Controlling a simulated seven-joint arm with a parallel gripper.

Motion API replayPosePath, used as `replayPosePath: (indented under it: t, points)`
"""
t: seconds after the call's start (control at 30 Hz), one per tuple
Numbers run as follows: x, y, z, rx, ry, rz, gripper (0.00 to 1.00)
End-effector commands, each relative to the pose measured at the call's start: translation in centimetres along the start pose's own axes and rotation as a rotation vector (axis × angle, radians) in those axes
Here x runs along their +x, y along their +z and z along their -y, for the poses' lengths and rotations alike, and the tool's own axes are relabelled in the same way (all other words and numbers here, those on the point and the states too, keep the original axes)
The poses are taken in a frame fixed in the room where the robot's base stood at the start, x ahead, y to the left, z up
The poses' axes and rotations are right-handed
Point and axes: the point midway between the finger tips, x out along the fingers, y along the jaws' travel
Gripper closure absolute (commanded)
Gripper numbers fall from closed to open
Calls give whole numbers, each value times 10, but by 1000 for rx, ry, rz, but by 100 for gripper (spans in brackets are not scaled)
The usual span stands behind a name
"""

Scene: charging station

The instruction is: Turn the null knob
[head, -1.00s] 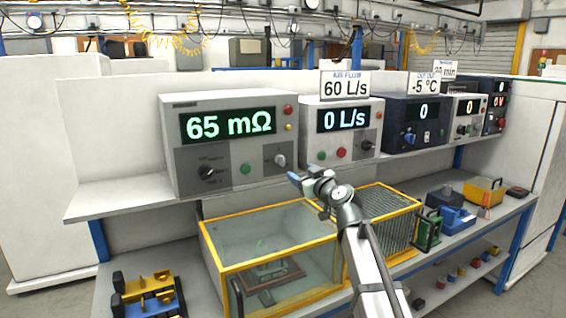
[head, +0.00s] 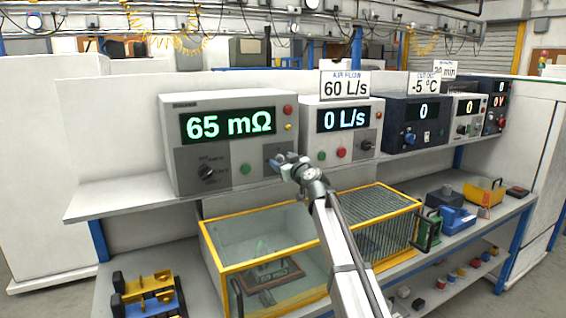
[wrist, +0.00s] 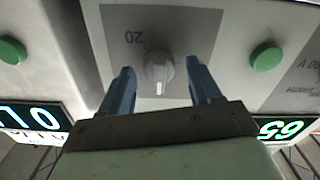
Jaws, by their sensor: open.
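The null knob (wrist: 158,70) is a small grey knob with a white pointer mark, on a grey panel in the wrist view. This view is upside down. In the head view the knob is hidden behind my gripper (head: 284,160), at the lower right of the meter (head: 228,142) reading 65 mΩ. My gripper is open. Its two blue fingers stand left and right of the knob in the wrist view, with a gap on each side. I cannot tell how far the fingertips are from the panel.
A green button (wrist: 266,56) sits beside the knob panel. The air flow unit (head: 342,130) reading 0 L/s stands close on the right. A yellow-framed glass case (head: 262,287) is below the shelf. A selector knob (head: 206,172) is at the meter's lower left.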

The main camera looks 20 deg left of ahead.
Motion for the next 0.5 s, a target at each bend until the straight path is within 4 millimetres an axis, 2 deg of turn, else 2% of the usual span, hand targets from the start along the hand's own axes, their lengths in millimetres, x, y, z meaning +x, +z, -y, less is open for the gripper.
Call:
replayPosePath:
  t: [0.27,0.5]
  points:
    - [2,0,0,0,0,0,37]
    - [2,0,0,0,0,0,58]
